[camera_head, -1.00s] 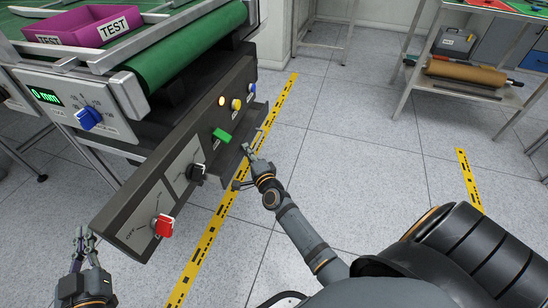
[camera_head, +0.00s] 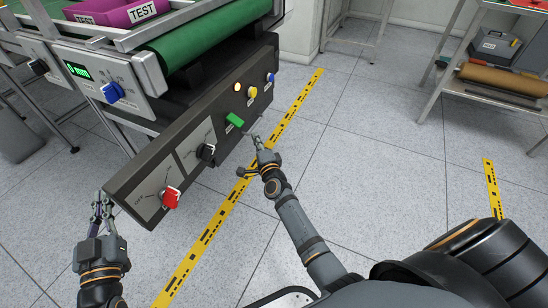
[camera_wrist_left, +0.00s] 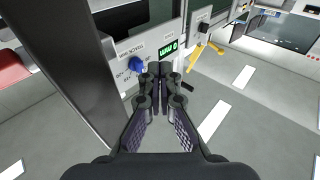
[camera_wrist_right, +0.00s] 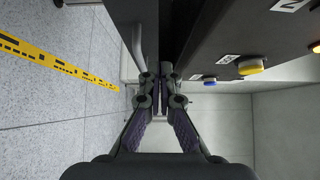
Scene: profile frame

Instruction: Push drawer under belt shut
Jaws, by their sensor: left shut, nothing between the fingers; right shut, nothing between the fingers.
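The dark control panel (camera_head: 190,150) hangs under the green belt (camera_head: 215,35). The drawer (camera_wrist_right: 155,25) shows in the right wrist view as a dark face with a grey bar handle (camera_wrist_right: 137,45), beside the panel's button side. In the head view no part of it clearly stands out past the panel, and I cannot tell whether it is fully shut. My right gripper (camera_head: 259,146) is shut and empty, close below the panel's far lower edge; contact is unclear. My left gripper (camera_head: 103,204) is shut and empty, beside the panel's near left end.
The panel carries a red switch (camera_head: 170,197), a black knob (camera_head: 207,153), a green button (camera_head: 235,119) and small round buttons. A shelf rack (camera_head: 500,85) stands at right. Floor between is clear, with yellow tape (camera_head: 225,208).

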